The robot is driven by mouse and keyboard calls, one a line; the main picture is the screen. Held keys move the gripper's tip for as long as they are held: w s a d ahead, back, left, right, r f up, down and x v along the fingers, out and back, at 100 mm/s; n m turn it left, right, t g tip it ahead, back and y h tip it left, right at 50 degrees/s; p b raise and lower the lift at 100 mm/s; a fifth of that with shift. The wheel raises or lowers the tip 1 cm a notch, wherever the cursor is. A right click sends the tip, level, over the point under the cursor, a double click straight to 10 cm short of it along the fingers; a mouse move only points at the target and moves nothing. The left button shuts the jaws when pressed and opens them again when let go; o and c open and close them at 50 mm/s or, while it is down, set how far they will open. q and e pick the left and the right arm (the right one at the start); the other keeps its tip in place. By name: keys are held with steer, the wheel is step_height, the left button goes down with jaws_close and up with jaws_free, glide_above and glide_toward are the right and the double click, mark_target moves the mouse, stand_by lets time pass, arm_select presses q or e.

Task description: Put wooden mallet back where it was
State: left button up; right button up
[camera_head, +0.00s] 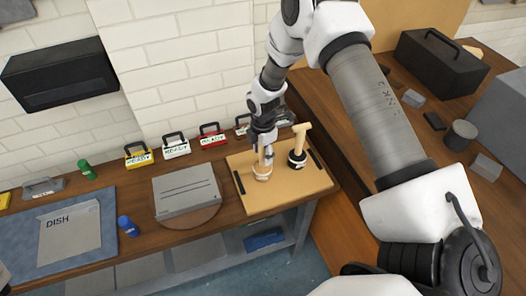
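A pale wooden mallet-like tool (301,139) with a crosswise head stands upright in a dark round holder (297,160) on a light wooden board (277,195). To its left on the same board is a second upright piece with a thin pale shaft and a round, light wooden base (262,174). My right gripper (265,147) points down at the top of this second piece, its fingers around or just beside the shaft. Its top is hidden by the gripper, and whether the fingers grip it is too small to tell.
A grey box (187,190) sits on a round board left of the wooden board. A blue mat (92,254) with a DISH panel lies further left, near a blue bottle (128,226). Several READY-labelled carriers line the wall. A black toolbox (440,62) stands on the right-hand table.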

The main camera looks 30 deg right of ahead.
steer(key=shift+w+r, duration=0.1)
steer(key=shift+r, duration=0.3)
step_height(320, 180, up, 11)
steer(key=b, duration=0.2)
steer(key=shift+r+b, duration=0.2)
steer(key=shift+b, duration=0.1)
